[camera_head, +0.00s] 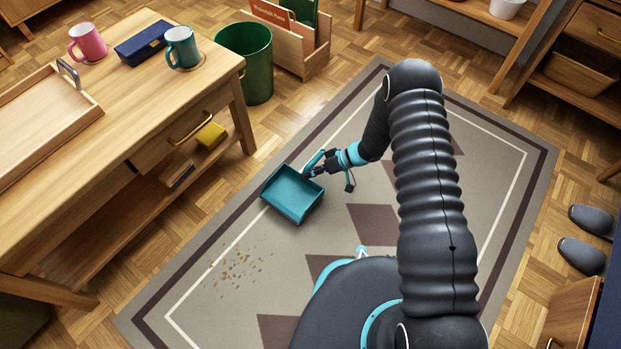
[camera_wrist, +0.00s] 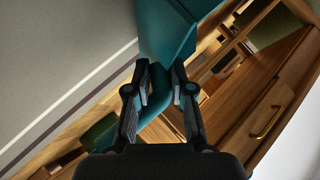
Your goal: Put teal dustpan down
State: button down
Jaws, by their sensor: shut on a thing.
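The teal dustpan (camera_head: 292,194) is an open, shallow pan in the middle of the head view, above or on the rug; I cannot tell whether it touches it. My gripper (camera_head: 313,172) is shut on its handle at the pan's upper right side. In the wrist view the dustpan (camera_wrist: 168,30) fills the top centre, partly cut off. Its handle runs down between the fingers of my gripper (camera_wrist: 160,85). Brown crumbs (camera_head: 240,268) lie scattered on the grey rug (camera_head: 215,318), below and left of the pan.
A wooden table (camera_head: 115,120) with a drawer stands at the left, bearing mugs and a tray. A green bin (camera_head: 246,60) and a wooden file box (camera_head: 290,45) stand beyond it. Slippers (camera_head: 582,256) lie at the right. The rug's right part is clear.

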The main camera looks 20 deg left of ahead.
notch_tip(320, 180, down, 3)
jog(key=shift+r, duration=0.15)
jog(key=c, duration=1)
grip_release()
jog(key=p+v, duration=0.1)
jog(key=v, duration=1.1)
jog(key=shift+w+r, duration=0.1)
jog(key=shift+r, duration=0.05)
